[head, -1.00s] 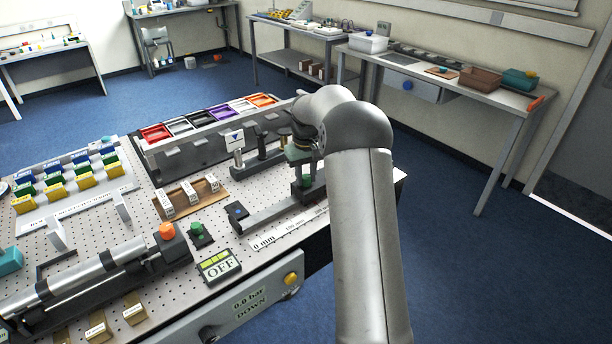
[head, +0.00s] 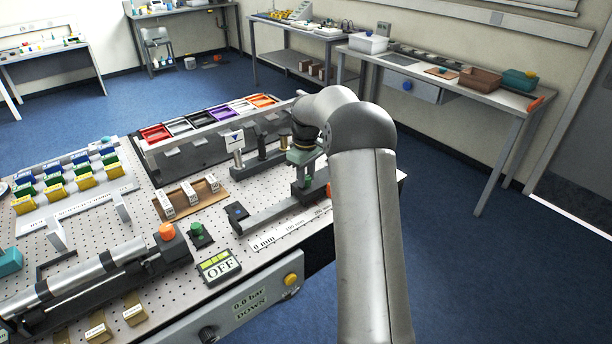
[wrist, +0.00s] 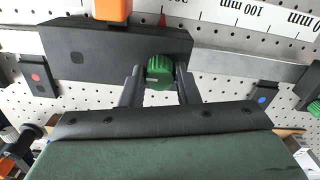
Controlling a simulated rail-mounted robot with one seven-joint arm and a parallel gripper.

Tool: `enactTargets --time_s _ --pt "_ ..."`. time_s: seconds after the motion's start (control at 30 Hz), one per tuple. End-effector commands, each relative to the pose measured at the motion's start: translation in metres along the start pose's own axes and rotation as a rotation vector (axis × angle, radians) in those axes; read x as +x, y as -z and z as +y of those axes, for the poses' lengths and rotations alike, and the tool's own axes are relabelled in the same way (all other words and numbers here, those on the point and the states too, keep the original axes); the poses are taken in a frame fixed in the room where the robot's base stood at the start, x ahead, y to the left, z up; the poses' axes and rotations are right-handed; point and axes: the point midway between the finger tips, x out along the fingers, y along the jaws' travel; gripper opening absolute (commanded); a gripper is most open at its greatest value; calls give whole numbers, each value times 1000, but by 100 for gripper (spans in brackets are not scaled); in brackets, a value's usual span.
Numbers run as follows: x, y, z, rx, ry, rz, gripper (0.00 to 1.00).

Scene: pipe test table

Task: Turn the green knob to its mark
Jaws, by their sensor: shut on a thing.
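The green knob (wrist: 160,72) sits on the near face of a black block (wrist: 100,48) in the wrist view. It has a short pale line on its lower left. My gripper (wrist: 159,80) has one finger on each side of the knob and is shut on it. In the head view my gripper (head: 303,183) is low over the right end of the pegboard table, and the knob is hidden there. I cannot make out the knob's mark.
The block stands on a grey rail (wrist: 226,70) beside a white millimetre scale (wrist: 228,12). A separate green button (head: 197,229) stands near the OFF display (head: 219,266).

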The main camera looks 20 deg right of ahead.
Motion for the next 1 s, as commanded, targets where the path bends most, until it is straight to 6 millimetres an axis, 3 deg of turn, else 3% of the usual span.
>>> enactTargets --time_s 0.27,0.3,0.37,0.73,0.87,1.0 --pt "-2 1 0 -1 -3 3 6" --pt "-2 1 0 -1 -3 3 40" --pt "-2 1 0 -1 -2 3 50" --pt "-7 1 0 0 -2 2 50" --pt "-25 1 0 0 -4 4 50" --pt "-58 1 0 0 -4 6 50"
